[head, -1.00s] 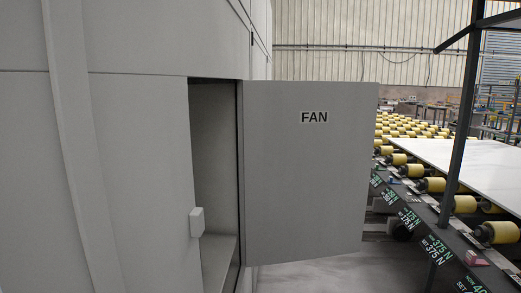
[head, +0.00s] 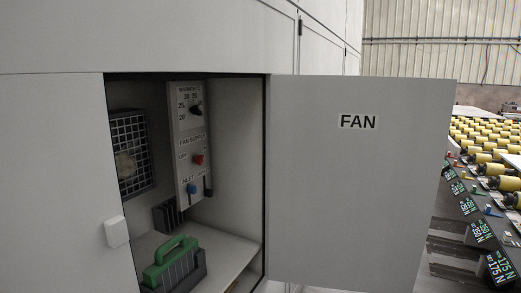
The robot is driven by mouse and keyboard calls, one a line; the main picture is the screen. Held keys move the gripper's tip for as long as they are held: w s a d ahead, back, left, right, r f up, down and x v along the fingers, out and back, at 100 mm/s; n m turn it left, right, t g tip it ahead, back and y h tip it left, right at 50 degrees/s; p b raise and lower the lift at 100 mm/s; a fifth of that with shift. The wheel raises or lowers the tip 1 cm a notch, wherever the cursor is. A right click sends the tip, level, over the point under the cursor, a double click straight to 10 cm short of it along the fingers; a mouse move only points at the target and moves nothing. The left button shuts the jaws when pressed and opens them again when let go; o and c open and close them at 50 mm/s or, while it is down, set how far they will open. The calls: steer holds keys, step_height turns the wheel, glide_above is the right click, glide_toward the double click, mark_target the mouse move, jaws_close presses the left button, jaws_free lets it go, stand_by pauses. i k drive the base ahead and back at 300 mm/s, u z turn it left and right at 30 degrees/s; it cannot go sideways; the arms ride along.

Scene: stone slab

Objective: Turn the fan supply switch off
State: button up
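The fan supply switch is a small red knob (head: 197,160) on a grey control panel (head: 190,125) inside the open cabinet, in the head view. It sits below the "FAN SUPPLY" label, with "OFF" printed to its left. Its exact setting is too small to tell. A black knob (head: 196,109) with a number scale is above it, and a blue knob (head: 191,188) is below it. The cabinet door (head: 355,195), marked "FAN", stands open to the right. My gripper is not in view.
A green-handled dark object (head: 172,262) stands on the cabinet's lower shelf (head: 228,255). A meshed fan (head: 130,155) is on the inner left. A white block (head: 116,231) sits by the left edge of the opening. A conveyor with yellow rollers (head: 490,140) runs beyond the door.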

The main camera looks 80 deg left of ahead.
mark_target(199, 160)
steer(key=u, duration=2.5)
steer(key=i, duration=1.75)
steer(key=u, duration=0.4)
